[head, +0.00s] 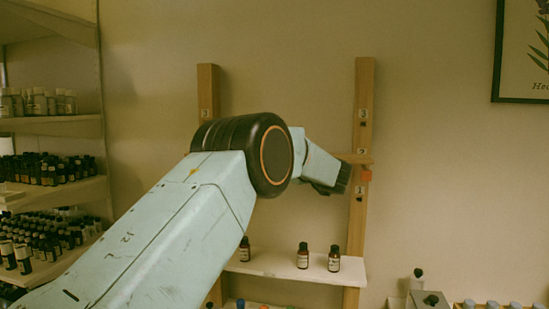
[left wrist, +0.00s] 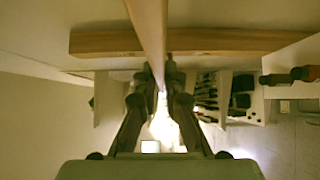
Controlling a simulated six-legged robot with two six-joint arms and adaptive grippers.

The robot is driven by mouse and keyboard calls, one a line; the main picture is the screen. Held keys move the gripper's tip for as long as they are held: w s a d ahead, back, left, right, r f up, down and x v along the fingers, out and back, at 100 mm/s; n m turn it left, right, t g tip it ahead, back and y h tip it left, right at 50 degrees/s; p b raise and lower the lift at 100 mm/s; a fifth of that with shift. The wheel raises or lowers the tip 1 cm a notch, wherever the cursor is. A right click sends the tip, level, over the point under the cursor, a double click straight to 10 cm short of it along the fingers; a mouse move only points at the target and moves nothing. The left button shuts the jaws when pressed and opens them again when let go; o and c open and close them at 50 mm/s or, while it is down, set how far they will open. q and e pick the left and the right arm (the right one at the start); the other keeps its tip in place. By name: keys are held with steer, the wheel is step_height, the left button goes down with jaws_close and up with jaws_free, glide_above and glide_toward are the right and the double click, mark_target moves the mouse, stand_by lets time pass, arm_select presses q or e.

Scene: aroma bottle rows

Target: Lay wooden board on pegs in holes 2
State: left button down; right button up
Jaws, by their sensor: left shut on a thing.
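Two upright wooden posts stand at the wall, the left post (head: 207,85) and the right post (head: 363,95), with small number labels by their holes. My left gripper (head: 342,180) is in front of the right post, near labels 2 and 1. It is shut on the wooden board (left wrist: 150,25), which shows edge-on between the fingers. In the head view the board's end (head: 356,158) shows at the right post, around label 2. A small orange piece (head: 367,175), maybe a peg, sits just below it. My arm hides the rest of the board and part of the left post.
A low white shelf (head: 280,264) between the posts holds small dark bottles (head: 303,257). Shelves (head: 60,187) full of bottles stand at the left. More capped bottles (head: 492,304) are at the lower right. A framed picture (head: 525,50) hangs at upper right.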

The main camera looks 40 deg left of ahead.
steer(key=shift+f, duration=0.1)
steer(key=shift+s+a, duration=0.1)
steer(key=shift+a, duration=0.05)
stand_by(0.3)
steer(key=shift+f+b, duration=0.25)
steer(key=shift+b, duration=0.1)
steer(key=shift+f, duration=0.15)
stand_by(0.4)
